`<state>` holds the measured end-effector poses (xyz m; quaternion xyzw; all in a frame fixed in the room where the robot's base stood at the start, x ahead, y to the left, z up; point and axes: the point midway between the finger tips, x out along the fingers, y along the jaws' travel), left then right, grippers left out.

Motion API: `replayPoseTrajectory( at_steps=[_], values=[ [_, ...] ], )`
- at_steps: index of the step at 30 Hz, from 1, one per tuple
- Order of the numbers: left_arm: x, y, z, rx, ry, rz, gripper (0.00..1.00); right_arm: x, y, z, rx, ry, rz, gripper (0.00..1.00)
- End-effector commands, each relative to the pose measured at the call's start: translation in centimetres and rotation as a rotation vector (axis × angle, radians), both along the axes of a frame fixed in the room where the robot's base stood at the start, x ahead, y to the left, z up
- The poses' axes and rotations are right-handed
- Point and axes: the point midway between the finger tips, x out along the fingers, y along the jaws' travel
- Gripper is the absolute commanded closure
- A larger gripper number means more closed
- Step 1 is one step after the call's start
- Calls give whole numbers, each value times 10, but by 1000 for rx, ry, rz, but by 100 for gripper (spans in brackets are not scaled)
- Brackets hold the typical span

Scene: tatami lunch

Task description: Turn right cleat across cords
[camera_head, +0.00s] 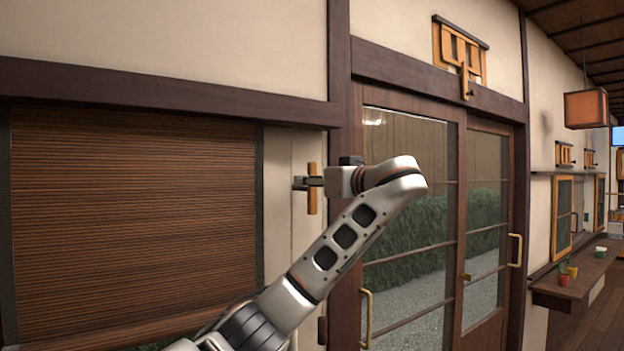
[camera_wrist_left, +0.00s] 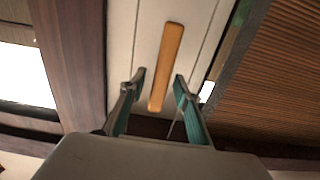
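The cleat is a light wooden bar (camera_head: 312,203), upright on the pale wall strip (camera_head: 277,200) between the blind and the door post. My left gripper (camera_head: 302,183) is at the cleat, near its middle in the head view. In the left wrist view the cleat (camera_wrist_left: 167,60) lies lengthwise between the two parted fingers (camera_wrist_left: 159,88), which are open with gaps on both sides. Thin lines run along the strip beside the cleat; I cannot tell whether they are cords or seams. My right gripper is not in view.
A brown slatted blind (camera_head: 130,205) hangs left of the strip. A dark post (camera_head: 338,50) and glazed sliding doors (camera_head: 410,230) with a brass handle (camera_head: 366,318) are to the right. A shelf with small pots (camera_head: 564,279) stands far right.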

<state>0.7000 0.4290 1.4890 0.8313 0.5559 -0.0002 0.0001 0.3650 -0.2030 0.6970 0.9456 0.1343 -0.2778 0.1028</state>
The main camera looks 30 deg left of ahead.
Motion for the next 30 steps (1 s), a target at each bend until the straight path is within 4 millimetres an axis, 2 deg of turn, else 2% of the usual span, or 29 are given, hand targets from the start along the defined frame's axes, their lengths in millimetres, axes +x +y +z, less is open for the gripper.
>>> replayPoseTrajectory(
  at_steps=[7, 8, 11, 22, 30],
  values=[
    [1, 1, 0, 0, 0, -1, 68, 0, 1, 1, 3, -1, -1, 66],
    [0, 1, 0, 0, 0, -1, 73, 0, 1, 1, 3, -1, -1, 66],
    [0, 1, 0, 0, 0, -1, 99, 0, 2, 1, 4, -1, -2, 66],
    [1, 0, -1, 9, 21, -1, 100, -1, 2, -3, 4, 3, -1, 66],
    [4, -2, -3, 58, 146, -2, 100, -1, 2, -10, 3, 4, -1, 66]
  ],
)
